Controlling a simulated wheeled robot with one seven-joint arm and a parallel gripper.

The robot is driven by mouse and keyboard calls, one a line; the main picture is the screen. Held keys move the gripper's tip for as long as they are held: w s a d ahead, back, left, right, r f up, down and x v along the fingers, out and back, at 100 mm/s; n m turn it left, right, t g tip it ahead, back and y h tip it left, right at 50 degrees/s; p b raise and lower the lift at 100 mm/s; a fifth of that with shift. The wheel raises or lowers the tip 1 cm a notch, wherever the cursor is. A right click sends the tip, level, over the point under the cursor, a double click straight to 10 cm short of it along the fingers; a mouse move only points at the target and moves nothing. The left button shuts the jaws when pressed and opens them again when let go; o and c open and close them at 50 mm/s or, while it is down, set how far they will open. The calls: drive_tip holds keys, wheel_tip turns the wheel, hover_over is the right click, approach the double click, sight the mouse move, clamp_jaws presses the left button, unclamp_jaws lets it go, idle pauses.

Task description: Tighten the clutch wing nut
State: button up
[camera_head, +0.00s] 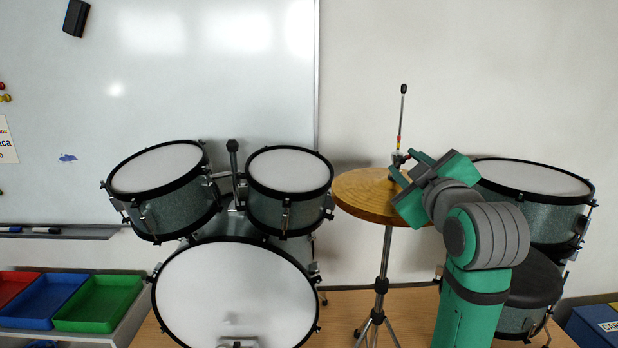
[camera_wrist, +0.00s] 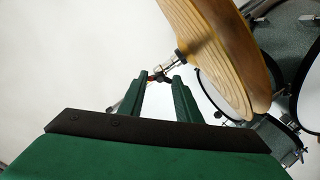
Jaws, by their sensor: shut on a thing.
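The hi-hat stand holds gold-brown cymbals (camera_head: 362,196), with a thin rod (camera_head: 402,118) rising above them. My gripper (camera_head: 400,172) reaches in from the right at clutch height. In the wrist view my green fingers (camera_wrist: 158,82) come together on a small dark part at the clutch (camera_wrist: 169,65), which looks like the wing nut. The fingers mostly hide that part. The cymbals (camera_wrist: 215,50) are close to the right finger in the wrist view.
Two rack toms (camera_head: 290,172) and the bass drum (camera_head: 235,295) stand left of the hi-hat stand. A floor drum (camera_head: 535,180) and a dark stool seat (camera_head: 535,278) lie right of my arm. Coloured trays (camera_head: 98,303) are at the far left.

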drive_tip(key=shift+m, duration=0.8)
drive_tip(key=m, duration=0.4)
drive_tip(key=shift+m, duration=0.4)
drive_tip(key=shift+m, duration=0.5)
drive_tip(key=o, duration=1.1)
drive_tip(key=shift+s, duration=0.1)
